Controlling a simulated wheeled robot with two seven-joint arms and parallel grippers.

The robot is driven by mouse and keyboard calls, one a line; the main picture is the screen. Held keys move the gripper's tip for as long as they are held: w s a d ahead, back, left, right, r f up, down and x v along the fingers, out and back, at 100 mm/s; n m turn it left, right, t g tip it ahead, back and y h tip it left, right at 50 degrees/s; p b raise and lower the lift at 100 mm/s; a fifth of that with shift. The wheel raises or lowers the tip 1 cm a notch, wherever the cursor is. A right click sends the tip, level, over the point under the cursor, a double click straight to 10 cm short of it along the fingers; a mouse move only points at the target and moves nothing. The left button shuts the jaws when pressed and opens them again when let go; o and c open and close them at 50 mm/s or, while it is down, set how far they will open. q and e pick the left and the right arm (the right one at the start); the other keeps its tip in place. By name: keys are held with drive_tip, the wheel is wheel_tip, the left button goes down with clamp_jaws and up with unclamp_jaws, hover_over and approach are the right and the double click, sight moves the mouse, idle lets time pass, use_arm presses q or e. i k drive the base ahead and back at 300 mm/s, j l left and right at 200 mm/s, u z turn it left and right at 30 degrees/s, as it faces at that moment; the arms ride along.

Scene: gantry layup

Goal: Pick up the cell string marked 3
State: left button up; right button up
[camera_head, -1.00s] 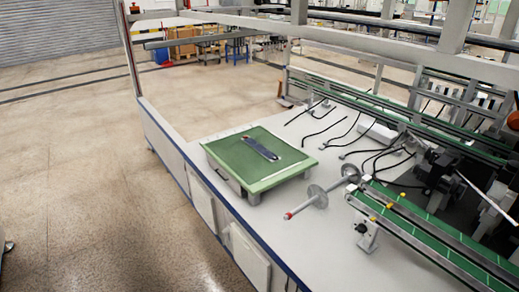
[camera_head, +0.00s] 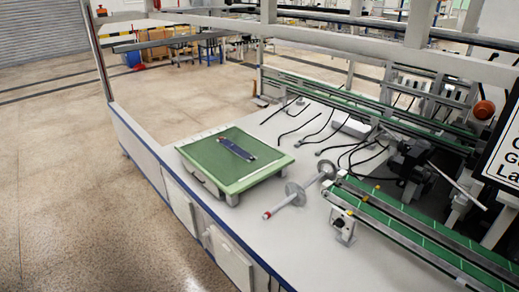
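A dark blue cell string (camera_head: 237,149) lies flat on a green-topped platform (camera_head: 212,160) on the white machine table. It is a short narrow strip with light ends, lying diagonally. It is too small in the picture to read any number on it. No other cell string shows clearly. Neither of my grippers is in view.
A grey spindle with discs (camera_head: 296,194) and a red tip lies right of the platform. Green conveyor rails (camera_head: 410,226) run along the right. Black cables cross the table behind the platform. A frame beam (camera_head: 340,38) spans above. The floor at left is clear.

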sight(245, 156)
drive_tip(key=i+j+z, duration=0.15)
drive_tip(key=z, duration=0.2)
drive_tip(key=i+j+z, duration=0.1)
drive_tip(key=j+z, duration=0.25)
drive_tip(key=i+j+z, duration=0.2)
drive_tip(key=j, duration=0.35)
drive_tip(key=j+z, duration=0.15)
drive_tip(key=j, duration=0.35)
drive_tip(key=i+j+z, duration=0.2)
drive_tip(key=j, duration=0.35)
drive_tip(key=j+z, duration=0.15)
drive_tip(key=j, duration=3.35)
drive_tip(key=i, duration=0.1)
